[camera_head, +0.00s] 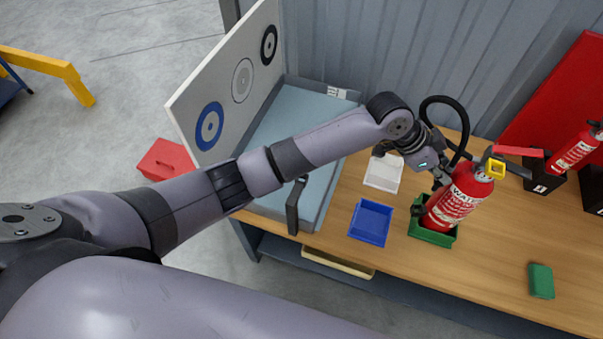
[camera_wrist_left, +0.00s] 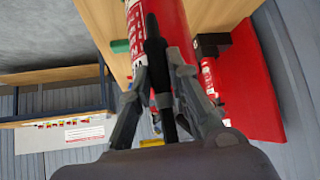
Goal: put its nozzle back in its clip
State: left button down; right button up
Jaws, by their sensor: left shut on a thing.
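A red fire extinguisher (camera_head: 455,203) with white lettering stands in a green tray (camera_head: 432,237) on the wooden bench. Its black hose (camera_head: 440,100) loops up and over behind my left wrist. My left gripper (camera_head: 440,180) is at the extinguisher's left side. In the left wrist view, its fingers (camera_wrist_left: 158,78) are shut on the black nozzle (camera_wrist_left: 155,55), which lies in front of the red body (camera_wrist_left: 172,15). I cannot make out the clip for certain; a small dark part (camera_head: 417,210) sits low on the extinguisher's left side. My right gripper is not in view.
A blue tray (camera_head: 371,222) and a white tray (camera_head: 384,172) are left of the extinguisher. A second, smaller extinguisher (camera_head: 573,152) lies tilted at the right. A green block (camera_head: 541,281) is at the front right. A target board (camera_head: 235,80) stands at the left.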

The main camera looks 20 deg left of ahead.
pick_arm(q)
notch_tip(320, 180, down, 14)
jog(key=b, duration=0.7)
jog(key=shift+a+r+b, duration=0.1)
jog(key=shift+r+b, duration=0.05)
jog(key=shift+b, duration=0.25)
jog(key=c, duration=1.4)
grip_release()
jog(key=shift+c, duration=0.2)
jog(key=shift+a+r, duration=0.1)
jog(key=v, duration=1.2)
